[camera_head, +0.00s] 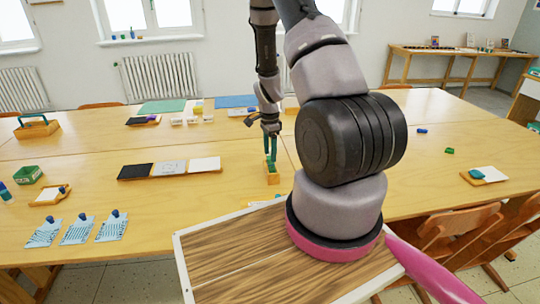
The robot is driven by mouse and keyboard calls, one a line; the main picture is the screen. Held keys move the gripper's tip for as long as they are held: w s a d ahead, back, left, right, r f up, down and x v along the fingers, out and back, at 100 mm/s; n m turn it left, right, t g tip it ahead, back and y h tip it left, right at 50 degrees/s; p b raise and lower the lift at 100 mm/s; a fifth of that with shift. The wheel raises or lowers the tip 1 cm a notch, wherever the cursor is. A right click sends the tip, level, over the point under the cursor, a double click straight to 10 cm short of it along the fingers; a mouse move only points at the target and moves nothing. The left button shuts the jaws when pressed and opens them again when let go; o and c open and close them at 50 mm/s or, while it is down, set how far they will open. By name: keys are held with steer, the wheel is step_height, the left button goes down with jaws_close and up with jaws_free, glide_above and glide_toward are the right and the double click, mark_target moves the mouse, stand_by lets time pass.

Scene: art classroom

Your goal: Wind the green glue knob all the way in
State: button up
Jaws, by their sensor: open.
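My gripper (270,130) hangs over the middle of the table, pointing down, its jaws open. Directly below it a small upright green piece (271,160) stands on or in a little wooden block (272,178). It looks close to the fingertips, but I cannot tell whether they touch it. The view is too small to show which part of the green piece is a knob or how far it is wound.
The wooden table (230,145) also holds a dark-and-white tray (170,168), a handled caddy (37,128) and a green box (28,174) at left. Small green (449,150) and blue (422,131) pieces lie at right. Wooden chairs (450,230) stand at front right.

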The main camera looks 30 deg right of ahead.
steer(key=shift+f, duration=0.75)
jaws_close()
steer(key=shift+n, duration=0.5)
steer(key=n, duration=0.3)
steer(key=shift+n+g, duration=0.3)
steer(key=shift+n, duration=0.1)
steer(key=shift+n+g, duration=0.3)
steer(key=shift+n, duration=2.3)
steer(key=shift+h, duration=0.3)
